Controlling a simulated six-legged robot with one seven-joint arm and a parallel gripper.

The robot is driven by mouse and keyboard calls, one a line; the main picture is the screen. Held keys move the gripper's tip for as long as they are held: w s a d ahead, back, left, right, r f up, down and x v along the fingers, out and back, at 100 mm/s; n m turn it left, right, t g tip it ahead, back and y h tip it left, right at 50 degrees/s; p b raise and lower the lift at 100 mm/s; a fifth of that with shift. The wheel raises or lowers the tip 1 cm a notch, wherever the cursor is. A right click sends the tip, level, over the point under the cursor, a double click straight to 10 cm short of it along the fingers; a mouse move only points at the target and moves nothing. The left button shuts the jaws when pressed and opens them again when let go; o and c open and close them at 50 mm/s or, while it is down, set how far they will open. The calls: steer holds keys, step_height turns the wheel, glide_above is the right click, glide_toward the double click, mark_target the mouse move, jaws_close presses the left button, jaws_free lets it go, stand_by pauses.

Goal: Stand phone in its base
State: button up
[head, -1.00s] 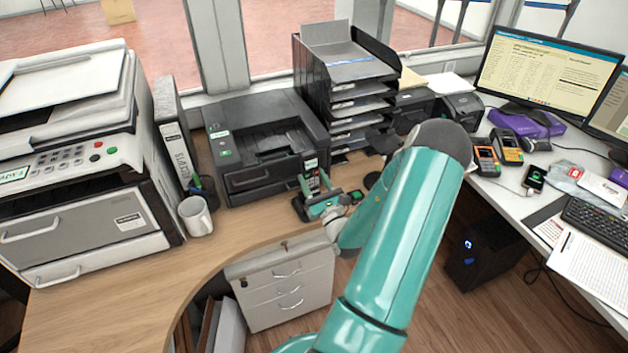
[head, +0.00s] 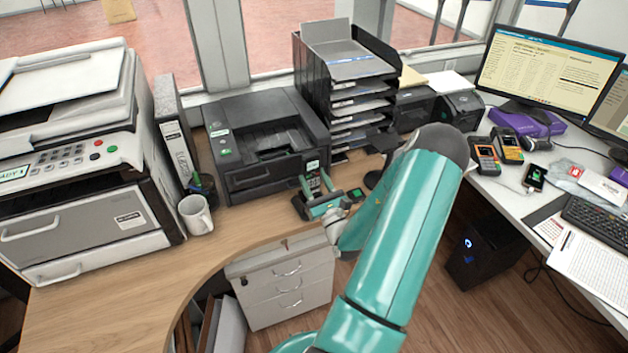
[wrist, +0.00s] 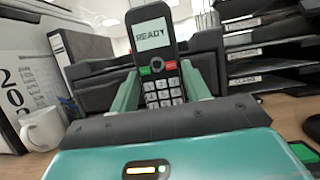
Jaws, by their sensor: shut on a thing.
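A black cordless phone (head: 313,181) with a lit screen and keypad stands nearly upright at the front edge of the wooden counter. In the wrist view the phone (wrist: 156,55) faces me, its screen reading READY. My gripper (wrist: 160,92) is shut on it, one teal finger on each side of the keypad; the gripper also shows in the head view (head: 322,206). The phone's lower end is hidden behind my gripper. A small dark piece (head: 299,208) shows just left of the gripper; I cannot tell whether it is the base or whether the phone touches it.
A black printer (head: 265,145) stands behind the phone, with a stack of trays (head: 345,85) to its right. A white mug (head: 196,215) and a binder (head: 175,130) stand to the left. The counter's wooden front (head: 120,290) is clear. A small green-screened device (wrist: 304,152) is close on the right.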

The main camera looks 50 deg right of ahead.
mark_target(313, 188)
steer(key=shift+f, duration=0.65)
steer(key=shift+f, duration=0.25)
steer(key=shift+f, duration=1.25)
stand_by(1.3)
steer(key=o, duration=1.2)
steer(key=shift+c, duration=0.2)
steer(key=shift+s+f, duration=0.1)
